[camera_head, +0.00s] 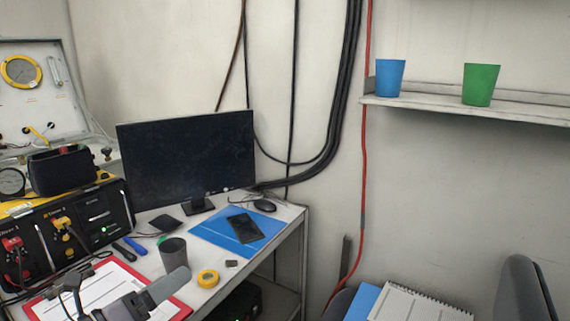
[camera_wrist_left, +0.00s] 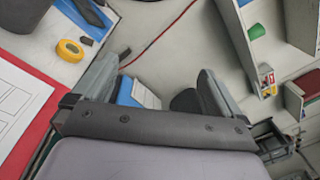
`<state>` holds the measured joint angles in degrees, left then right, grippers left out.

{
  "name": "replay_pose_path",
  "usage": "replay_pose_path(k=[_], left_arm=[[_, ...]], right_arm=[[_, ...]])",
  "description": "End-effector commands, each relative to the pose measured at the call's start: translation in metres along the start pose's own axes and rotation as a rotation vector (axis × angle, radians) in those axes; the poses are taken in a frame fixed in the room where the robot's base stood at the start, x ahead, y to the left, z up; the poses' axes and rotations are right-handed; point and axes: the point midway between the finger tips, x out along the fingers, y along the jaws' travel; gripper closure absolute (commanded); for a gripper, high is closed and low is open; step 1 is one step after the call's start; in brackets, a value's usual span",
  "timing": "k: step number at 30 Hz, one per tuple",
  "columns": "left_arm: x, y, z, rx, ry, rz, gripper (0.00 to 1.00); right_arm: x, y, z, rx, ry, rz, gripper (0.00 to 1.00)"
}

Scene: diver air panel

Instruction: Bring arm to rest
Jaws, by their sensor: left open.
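My left gripper (camera_head: 158,290) is at the lower left of the head view, over the front part of the desk (camera_head: 290,215). It also shows in the left wrist view (camera_wrist_left: 157,82), with its two fingers spread apart and nothing between them. In the head view its grey finger overlaps the red clipboard (camera_head: 45,306) and sits just in front of the dark grey cup (camera_head: 174,255). Part of the gripper is cut off by the bottom edge. My right gripper is not in view.
Yellow tape (camera_head: 208,279) lies right of the gripper. A monitor (camera_head: 188,160), blue mat (camera_head: 225,236) and black air panel (camera_head: 75,235) stand behind. A wall shelf (camera_head: 470,108) holds a blue cup (camera_head: 390,78) and green cup (camera_head: 480,84). A chair (camera_head: 522,290) is at right.

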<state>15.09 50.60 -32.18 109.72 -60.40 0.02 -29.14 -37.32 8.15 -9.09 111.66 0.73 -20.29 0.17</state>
Motion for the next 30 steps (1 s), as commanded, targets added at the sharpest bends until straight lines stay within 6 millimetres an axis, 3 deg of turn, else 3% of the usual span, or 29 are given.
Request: replay_pose_path(k=[3,8,11,15,21,30], left_arm=[[-0.007,-0.006,-0.003,-0.36,-0.194,0.056,0.0],[-0.036,0.014,-0.015,-0.833,-0.434,0.212,0.0],[-0.063,0.033,-0.036,-1.117,-0.573,0.349,0.0],[-0.109,0.052,-0.083,-1.488,-0.75,0.587,0.0],[-0.172,0.05,-0.151,-1.861,-0.933,0.923,0.0],[-0.235,0.015,-0.218,-2.15,-1.078,1.321,0.0]], right_arm=[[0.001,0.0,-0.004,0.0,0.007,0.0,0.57],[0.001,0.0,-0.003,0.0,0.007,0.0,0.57],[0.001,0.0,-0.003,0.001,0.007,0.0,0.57],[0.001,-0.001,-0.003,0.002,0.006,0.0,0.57],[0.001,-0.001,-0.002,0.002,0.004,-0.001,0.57],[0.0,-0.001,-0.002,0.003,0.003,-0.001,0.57]])
